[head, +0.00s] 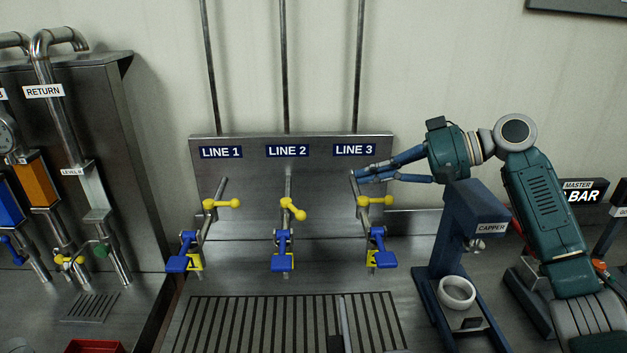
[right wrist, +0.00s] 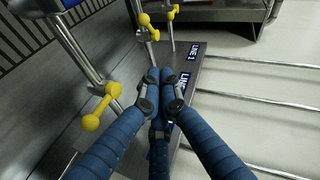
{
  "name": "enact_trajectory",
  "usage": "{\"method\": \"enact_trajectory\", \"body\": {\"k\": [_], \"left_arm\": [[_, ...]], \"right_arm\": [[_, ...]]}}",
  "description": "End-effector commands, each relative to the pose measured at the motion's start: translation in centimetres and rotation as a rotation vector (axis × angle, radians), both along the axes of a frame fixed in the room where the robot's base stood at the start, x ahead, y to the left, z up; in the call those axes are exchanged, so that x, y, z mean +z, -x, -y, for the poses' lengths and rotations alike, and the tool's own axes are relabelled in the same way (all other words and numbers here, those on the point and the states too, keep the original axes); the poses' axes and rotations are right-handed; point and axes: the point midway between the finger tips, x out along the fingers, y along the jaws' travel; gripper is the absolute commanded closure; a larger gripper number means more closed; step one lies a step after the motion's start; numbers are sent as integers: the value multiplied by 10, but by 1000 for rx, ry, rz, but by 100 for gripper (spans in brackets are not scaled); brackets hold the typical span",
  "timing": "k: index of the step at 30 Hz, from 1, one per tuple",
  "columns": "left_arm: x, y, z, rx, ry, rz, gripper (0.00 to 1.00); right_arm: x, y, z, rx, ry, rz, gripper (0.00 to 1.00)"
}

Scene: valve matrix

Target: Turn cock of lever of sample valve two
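The Line 2 valve has a yellow lever (head: 293,209) that slants down to the right, with a blue handle (head: 282,251) below it. This lever also seems to show in the right wrist view (right wrist: 149,27), beyond the fingertips. My right gripper (head: 360,176) is in front of the panel just below the Line 3 label, above the Line 3 yellow lever (head: 375,201). Its blue fingers come together at the tips in the right wrist view (right wrist: 162,80), with nothing visible between them. It is apart from the Line 2 lever. My left gripper is out of view.
The Line 1 yellow lever (head: 221,203) points right. A blue capper (head: 468,225) with a white cup (head: 457,293) stands right of the panel (head: 320,185). A slotted drain (head: 250,325) lies in front. Return pipes (head: 55,110) stand at left.

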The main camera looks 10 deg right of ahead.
Motion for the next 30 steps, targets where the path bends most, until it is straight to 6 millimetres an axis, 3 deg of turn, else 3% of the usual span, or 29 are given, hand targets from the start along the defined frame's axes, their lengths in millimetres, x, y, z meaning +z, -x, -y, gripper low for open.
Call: {"method": "enact_trajectory", "body": {"k": [1,5,17,24,30], "left_arm": [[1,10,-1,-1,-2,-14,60],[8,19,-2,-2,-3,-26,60],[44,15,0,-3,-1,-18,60],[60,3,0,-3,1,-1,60],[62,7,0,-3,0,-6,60]], "right_arm": [[0,-1,-3,2,0,-1,100],[-4,-7,-15,4,-1,-2,100],[-36,-43,-83,3,-2,-3,100],[-56,-33,-106,1,0,-2,100],[-61,-31,-111,0,0,0,100]]}}
